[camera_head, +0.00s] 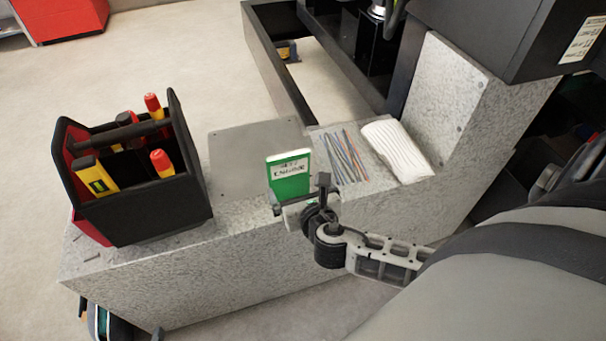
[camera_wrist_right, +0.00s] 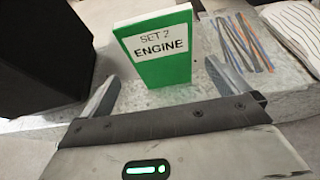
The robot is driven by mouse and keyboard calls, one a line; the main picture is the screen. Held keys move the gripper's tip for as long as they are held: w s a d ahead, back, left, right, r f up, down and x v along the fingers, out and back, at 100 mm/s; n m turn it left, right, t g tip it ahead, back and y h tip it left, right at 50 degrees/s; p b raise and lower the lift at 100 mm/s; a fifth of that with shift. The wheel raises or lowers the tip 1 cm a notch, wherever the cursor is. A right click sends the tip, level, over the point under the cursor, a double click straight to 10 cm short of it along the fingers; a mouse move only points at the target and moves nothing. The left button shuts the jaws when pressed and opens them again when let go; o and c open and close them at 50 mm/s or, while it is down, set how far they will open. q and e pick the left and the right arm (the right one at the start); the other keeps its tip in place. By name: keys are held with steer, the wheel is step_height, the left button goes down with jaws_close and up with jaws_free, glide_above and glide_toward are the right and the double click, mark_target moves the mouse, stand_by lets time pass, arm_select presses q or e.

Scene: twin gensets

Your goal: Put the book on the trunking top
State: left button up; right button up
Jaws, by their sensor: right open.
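A green book (camera_head: 289,177) with a white label reading "SET 2 ENGINE" stands upright on the speckled grey trunking top (camera_head: 236,213) in the head view. It also shows in the right wrist view (camera_wrist_right: 165,66), just beyond the fingertips. My right gripper (camera_head: 302,197) is at the near side of the book. In the right wrist view its two fingers (camera_wrist_right: 160,88) are apart, with the book ahead between them and a bit of trunking surface showing in the gap. The book's lower part is partly hidden by the gripper in the head view. My left gripper is not seen.
A black tool carrier (camera_head: 150,205) with red and yellow tools stands left on the trunking. A flat grey plate (camera_head: 255,150) lies behind the book. Coloured cable ties (camera_head: 345,157) and a white folded cloth (camera_head: 397,147) lie to the right. A raised trunking section rises beyond.

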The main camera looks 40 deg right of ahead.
steer(key=s+a+m+g+y, duration=0.1)
steer(key=s+a+m+y, duration=0.2)
steer(key=m, duration=1.2)
steer(key=s+a+r+m+g+y, duration=0.1)
steer(key=s+a+m+y, duration=0.3)
steer(key=s+a+m, duration=0.5)
steer(key=m, duration=0.6)
steer(key=shift+s+m, duration=0.15)
steer(key=shift+m, duration=0.25)
